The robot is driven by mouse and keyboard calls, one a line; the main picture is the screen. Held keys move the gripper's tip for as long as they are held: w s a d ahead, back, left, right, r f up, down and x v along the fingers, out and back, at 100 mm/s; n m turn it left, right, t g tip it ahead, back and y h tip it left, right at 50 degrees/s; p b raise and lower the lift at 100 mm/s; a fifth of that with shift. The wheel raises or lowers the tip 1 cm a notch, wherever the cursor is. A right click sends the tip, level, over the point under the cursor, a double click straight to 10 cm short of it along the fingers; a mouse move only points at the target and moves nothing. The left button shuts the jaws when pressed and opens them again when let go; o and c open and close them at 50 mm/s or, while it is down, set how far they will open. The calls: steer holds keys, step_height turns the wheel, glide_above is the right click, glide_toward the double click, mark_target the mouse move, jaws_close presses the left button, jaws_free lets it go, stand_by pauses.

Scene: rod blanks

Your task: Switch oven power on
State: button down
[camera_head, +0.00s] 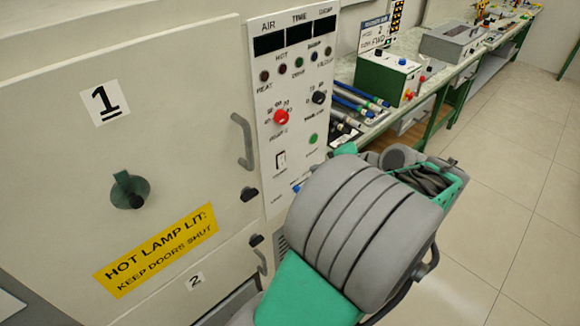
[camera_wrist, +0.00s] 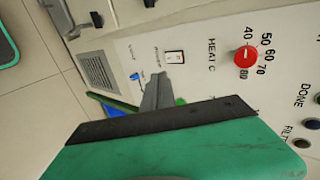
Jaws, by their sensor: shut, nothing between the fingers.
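The oven's control panel (camera_head: 287,75) stands right of the door marked 1. Its power switch (camera_head: 281,160) is a small white rocker with a dark part, low on the panel. The switch (camera_wrist: 175,57) also shows in the wrist view, unobstructed, beside its label. I cannot tell its position for sure. The panel's displays (camera_head: 299,34) are dark. My gripper (camera_wrist: 155,92) is shut and empty, pointing toward the lower panel, close to the switch but apart from it in the picture. In the head view my arm hides the gripper tips.
A red temperature knob (camera_head: 281,117), a black knob (camera_head: 318,97) and a green button (camera_head: 313,138) sit near the switch. A door handle (camera_head: 243,142) sticks out to the left. A bench (camera_head: 430,75) with rods and boxes stands right. The floor (camera_head: 515,180) there is clear.

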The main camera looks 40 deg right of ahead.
steer(key=shift+s+d+r, duration=0.1)
steer(key=shift+s+d, duration=0.15)
steer(key=shift+s, duration=0.05)
glide_toward(282, 160)
step_height(282, 160, down, 5)
steer(key=shift+w+a+f+p, duration=0.15)
steer(key=shift+w+p, duration=0.3)
steer(key=shift+w, duration=0.75)
steer(key=shift+w+f+p, duration=0.15)
steer(key=shift+w+p, duration=0.25)
steer(key=shift+w, duration=0.8)
steer(key=shift+w, duration=0.1)
steer(key=shift+r+p, duration=0.75)
steer(key=shift+r, duration=0.1)
steer(key=shift+w, duration=0.1)
